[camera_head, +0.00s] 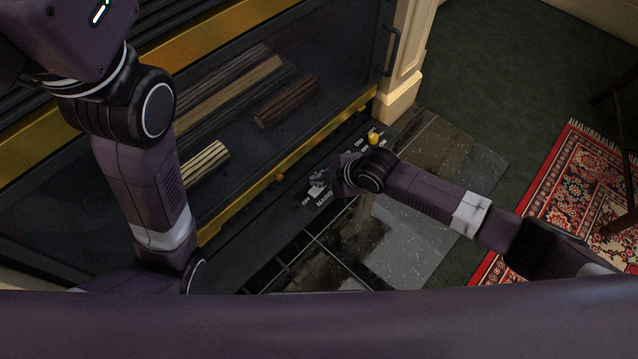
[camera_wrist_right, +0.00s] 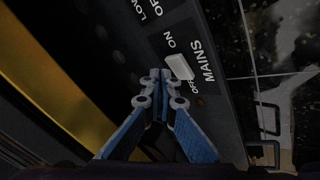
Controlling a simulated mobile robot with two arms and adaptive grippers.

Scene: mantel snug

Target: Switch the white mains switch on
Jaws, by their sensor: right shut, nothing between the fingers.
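The white mains switch (camera_wrist_right: 180,67) is a small white rocker on the dark control strip, between the printed words ON and OFF and beside MAINS. It also shows in the head view (camera_head: 316,192), partly crowded by my right gripper (camera_head: 319,179). In the right wrist view my right gripper (camera_wrist_right: 160,77) has its fingertips together, with nothing between them. The tips are just left of the switch, very near it; I cannot tell whether they touch. Which way the rocker is tipped is not clear. My left arm shows on the left, but its gripper is out of view.
The fireplace (camera_head: 240,95) with logs behind dark glass and a brass trim stands behind the strip. A yellow knob (camera_head: 374,138) rises at the strip's right end. Dark hearth tiles (camera_head: 405,240) lie in front. A red patterned rug (camera_head: 570,200) is at the right.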

